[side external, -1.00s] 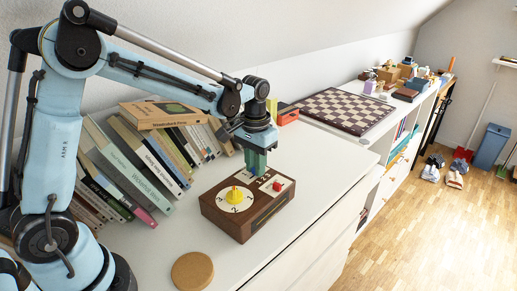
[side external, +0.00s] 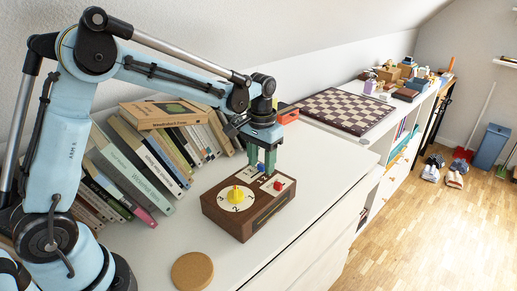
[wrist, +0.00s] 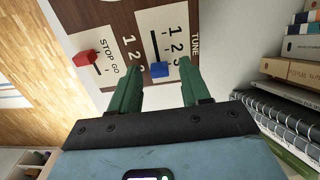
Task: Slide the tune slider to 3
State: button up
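The wooden box (side external: 246,222) lies on the white top and carries the tune slider. In the wrist view, the slider's blue knob (wrist: 160,70) is at the lower end of its dark slot, level with the 3. The TUNE label (wrist: 194,42) and numerals 1 to 3 run beside the slot. My gripper (wrist: 158,74) is open, with one green finger on each side of the blue knob and a visible gap to both. In the side view, the blue knob (side external: 262,167) shows between the fingers. The exact height of the fingertips above the panel is hard to tell.
A yellow dial (side external: 236,196) and a red STOP/GO slider (side external: 278,185) share the box top. Leaning books (side external: 150,160) stand to the left. A round cork coaster (side external: 192,271) lies in front. A chessboard (side external: 348,110) lies behind. The top right of the box is clear.

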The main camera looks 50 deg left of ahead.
aim_at(261, 164)
notch_tip(261, 164, up, 12)
dwell(0.7)
jog(key=s+f+t, duration=0.2)
jog(key=s+t, duration=0.1)
jog(key=s, duration=0.5)
jog(key=s+d+f+m+t, duration=0.1)
jog(key=s+f+t, duration=0.2)
jog(key=s, duration=0.5)
jog(key=shift+d+t, duration=0.2)
jog(key=shift+t, duration=0.4)
dwell(1.2)
